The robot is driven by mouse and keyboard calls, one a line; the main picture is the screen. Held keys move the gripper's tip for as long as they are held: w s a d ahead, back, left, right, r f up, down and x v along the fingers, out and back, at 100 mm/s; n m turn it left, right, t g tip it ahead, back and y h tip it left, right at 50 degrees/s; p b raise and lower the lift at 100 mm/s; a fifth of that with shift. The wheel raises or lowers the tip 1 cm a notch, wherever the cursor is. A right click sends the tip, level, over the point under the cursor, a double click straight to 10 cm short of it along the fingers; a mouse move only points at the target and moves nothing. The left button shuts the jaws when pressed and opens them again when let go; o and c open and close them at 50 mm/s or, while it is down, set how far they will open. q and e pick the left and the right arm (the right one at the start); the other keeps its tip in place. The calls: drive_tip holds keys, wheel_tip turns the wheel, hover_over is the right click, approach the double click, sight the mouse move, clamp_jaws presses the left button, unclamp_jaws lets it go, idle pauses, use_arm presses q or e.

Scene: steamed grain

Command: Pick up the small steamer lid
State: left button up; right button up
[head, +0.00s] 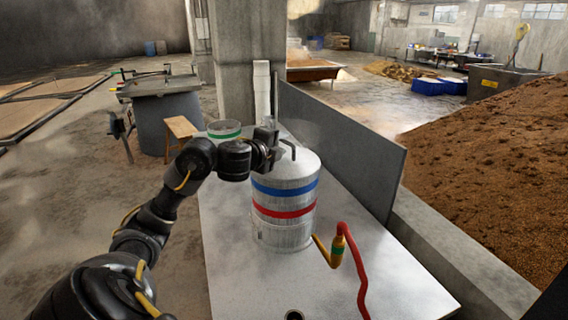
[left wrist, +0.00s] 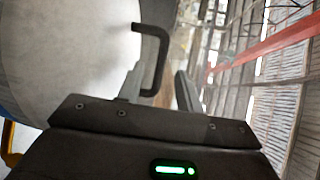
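A silver cylindrical steamer (head: 284,220) with a blue band and a red band stands upright on the metal table. Its pale lid (head: 300,163) is on top and also fills the left of the left wrist view (left wrist: 70,55). A dark bent handle (head: 289,146) rises from the lid. My left gripper (head: 274,143) is at the lid's top, beside the handle. In the left wrist view its two fingers (left wrist: 160,90) are apart, with the end of the handle (left wrist: 158,60) showing between them. Whether a finger touches the handle I cannot tell. My right gripper is out of view.
A green-banded container (head: 224,131) stands behind the steamer on the table (head: 235,265). A red-and-yellow pipe (head: 345,250) rises at the front right. A grey panel (head: 345,145) edges the table's right side, with a grain heap (head: 490,140) beyond it.

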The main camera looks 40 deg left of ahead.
sight(285, 142)
use_arm(q)
drive_tip(key=x, duration=0.3)
drive_tip(key=shift+w+d+f, duration=0.1)
drive_tip(key=shift+w+f, duration=0.05)
drive_tip(key=shift+f, duration=0.05)
drive_tip(key=shift+r, duration=0.1)
drive_tip(key=shift+c, duration=0.4)
clamp_jaws()
idle(0.8)
